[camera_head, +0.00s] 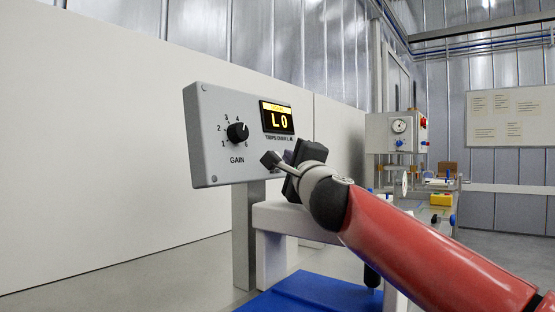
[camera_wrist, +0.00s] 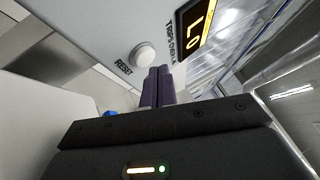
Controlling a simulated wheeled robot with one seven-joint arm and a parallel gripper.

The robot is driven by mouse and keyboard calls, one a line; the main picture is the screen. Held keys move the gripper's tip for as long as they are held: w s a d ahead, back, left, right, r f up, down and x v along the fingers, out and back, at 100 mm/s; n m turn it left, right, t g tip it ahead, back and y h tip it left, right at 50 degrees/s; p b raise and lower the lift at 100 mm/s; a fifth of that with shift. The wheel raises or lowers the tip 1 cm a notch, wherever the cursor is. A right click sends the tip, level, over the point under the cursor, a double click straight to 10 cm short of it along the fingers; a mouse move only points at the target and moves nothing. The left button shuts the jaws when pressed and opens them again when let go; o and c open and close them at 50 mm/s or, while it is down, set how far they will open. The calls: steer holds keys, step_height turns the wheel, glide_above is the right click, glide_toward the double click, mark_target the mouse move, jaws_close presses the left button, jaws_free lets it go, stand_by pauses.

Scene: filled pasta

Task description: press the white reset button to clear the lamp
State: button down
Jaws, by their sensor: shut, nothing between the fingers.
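The white reset button (camera_wrist: 143,54) shows in the wrist view, round and raised on the pale panel beside the word RESET. In the head view my arm and gripper hide it. My gripper (camera_head: 268,158) is shut and empty, in front of the lower right part of the grey control box (camera_head: 213,152). In the wrist view its dark fingertips (camera_wrist: 159,70) are together, just right of and below the button in the picture. I cannot tell whether they touch the panel.
A black GAIN knob (camera_head: 238,132) with a numbered scale sits left of my gripper on the box. A grey post (camera_head: 243,235) carries the box. A blue surface (camera_head: 310,293) lies below. Another box with a gauge (camera_head: 398,127) stands behind to the right.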

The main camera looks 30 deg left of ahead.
steer(key=shift+s+d+r+b, duration=0.1)
steer(key=shift+d+r, duration=0.05)
steer(key=shift+d, duration=0.7)
steer(key=shift+s+d+r+b, duration=0.1)
steer(key=shift+d+r, duration=0.1)
steer(key=shift+d, duration=0.6)
steer(key=shift+s+d+r+b, duration=0.1)
steer(key=shift+d+r, duration=0.05)
steer(key=shift+d, duration=0.7)
